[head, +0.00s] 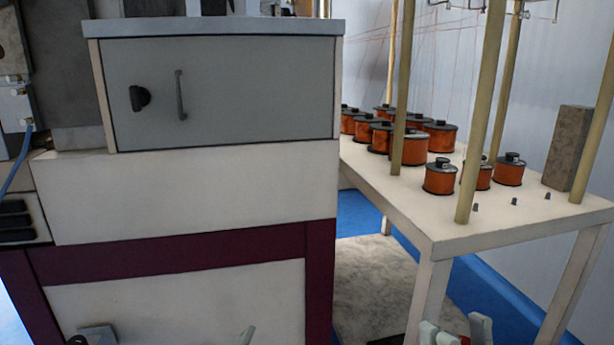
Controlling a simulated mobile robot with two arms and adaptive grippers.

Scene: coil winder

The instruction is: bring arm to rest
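My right gripper (455,328) shows at the bottom edge, in front of the near leg of the white table. Its light grey fingertips stand apart with a gap between them, and I see nothing held there. The rest of it is cut off by the frame. At the bottom left, small grey and dark parts show in front of the machine's lower panel. They may belong to my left gripper, but too little shows to tell its state.
The coil winder cabinet (220,90) fills the left and middle. To its right, a white table (430,215) carries several copper wire spools (440,178), upright tan posts (482,110) and a grey block (568,148). Floor shows between cabinet and table.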

